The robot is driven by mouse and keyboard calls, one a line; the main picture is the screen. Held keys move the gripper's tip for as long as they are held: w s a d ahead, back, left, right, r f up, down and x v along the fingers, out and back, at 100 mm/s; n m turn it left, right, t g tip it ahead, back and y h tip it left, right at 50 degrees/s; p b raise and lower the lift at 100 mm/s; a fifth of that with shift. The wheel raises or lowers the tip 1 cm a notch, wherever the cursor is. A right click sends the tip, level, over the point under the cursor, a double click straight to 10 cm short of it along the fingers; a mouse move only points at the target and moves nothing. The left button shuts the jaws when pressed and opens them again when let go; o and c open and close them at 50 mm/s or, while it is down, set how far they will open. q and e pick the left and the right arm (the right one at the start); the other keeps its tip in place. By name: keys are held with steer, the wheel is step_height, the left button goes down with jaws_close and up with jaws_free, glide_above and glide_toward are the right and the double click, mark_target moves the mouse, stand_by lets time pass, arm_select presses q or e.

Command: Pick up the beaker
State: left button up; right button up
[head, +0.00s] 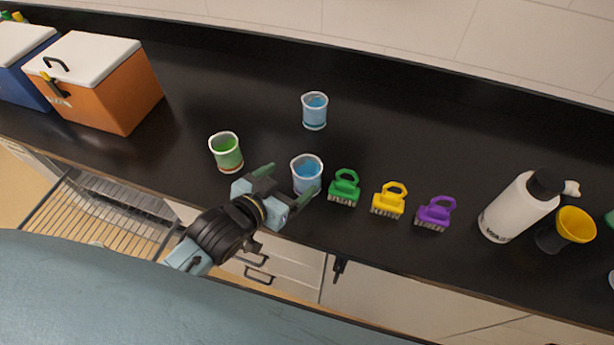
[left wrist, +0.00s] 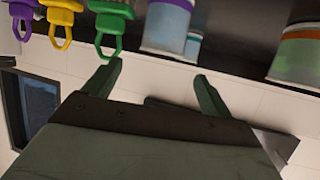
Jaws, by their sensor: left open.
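Three beakers stand upright on the black counter: a front blue beaker (head: 306,172), a back blue beaker (head: 315,111) and a green beaker (head: 227,152). My left gripper (head: 286,184) is open and empty at the near side of the front blue beaker. One finger overlaps that beaker's lower right in the head view; contact cannot be told. In the left wrist view, a beaker with a purple band (left wrist: 168,27) shows beyond the open fingers (left wrist: 158,72), apart from them. Another banded beaker (left wrist: 298,52) is at the right edge. My right gripper is not seen.
Green (head: 344,188), yellow (head: 389,200) and purple (head: 436,213) brushes stand in a row right of the front blue beaker. Farther right are a white bottle (head: 517,208) and a yellow-and-black cup (head: 573,226). An orange cooler (head: 120,95) is at left.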

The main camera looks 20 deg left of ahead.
mark_target(314, 162)
arm_select(q)
steer(key=x, duration=1)
steer(key=shift+f, duration=0.4)
steer(key=shift+c, duration=0.2)
steer(key=c, duration=1)
